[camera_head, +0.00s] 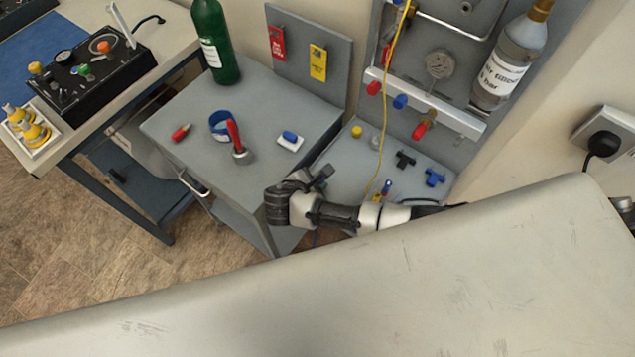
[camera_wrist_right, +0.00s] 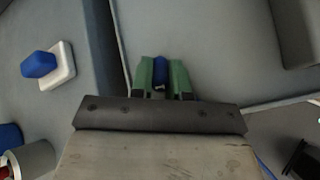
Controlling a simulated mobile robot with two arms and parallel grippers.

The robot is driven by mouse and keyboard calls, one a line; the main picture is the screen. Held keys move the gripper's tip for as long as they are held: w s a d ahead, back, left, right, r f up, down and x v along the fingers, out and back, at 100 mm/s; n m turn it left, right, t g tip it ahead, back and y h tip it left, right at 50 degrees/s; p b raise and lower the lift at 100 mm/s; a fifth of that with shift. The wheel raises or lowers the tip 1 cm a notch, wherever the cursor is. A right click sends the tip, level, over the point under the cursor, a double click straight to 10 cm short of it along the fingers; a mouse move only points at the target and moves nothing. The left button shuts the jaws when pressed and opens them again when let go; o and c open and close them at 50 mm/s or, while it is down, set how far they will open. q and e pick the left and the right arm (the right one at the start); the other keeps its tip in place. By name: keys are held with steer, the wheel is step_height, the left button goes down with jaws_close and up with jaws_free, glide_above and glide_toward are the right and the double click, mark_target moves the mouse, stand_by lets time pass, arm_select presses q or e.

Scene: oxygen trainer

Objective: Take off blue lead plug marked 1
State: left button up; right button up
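My right gripper (camera_head: 322,176) hangs over the gap between the grey cart and the grey bench of the trainer panel. In the right wrist view its green fingertips (camera_wrist_right: 161,76) are closed on both sides of a blue plug (camera_wrist_right: 160,68). I cannot read a mark on this plug, and it is hidden in the head view. A small blue piece (camera_head: 388,186) stands on the bench beside a yellow one, right of my gripper; I cannot tell if it is a plug. My left gripper is not in view.
A blue block on a white pad (camera_head: 290,142), a blue cup (camera_head: 221,126), a red-handled tool (camera_head: 236,140) and a green bottle (camera_head: 213,42) stand on the cart (camera_head: 185,95). The panel rail (camera_head: 450,115) has red and blue knobs. A yellow hose (camera_head: 388,95) hangs before it.

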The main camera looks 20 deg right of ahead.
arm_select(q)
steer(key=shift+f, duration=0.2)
arm_select(e)
steer(key=o, duration=0.5)
steer(key=shift+s+f, duration=0.5)
steer(key=shift+f, duration=0.4)
steer(key=a+r, duration=0.1)
steer(key=s+a+r, duration=0.1)
steer(key=a+r, duration=0.1)
steer(key=shift+r, duration=0.1)
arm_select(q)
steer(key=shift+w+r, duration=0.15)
arm_select(e)
steer(key=r+v, duration=0.1)
steer(key=v, duration=0.6)
steer(key=shift+w+d, duration=0.25)
steer(key=shift+r, duration=0.1)
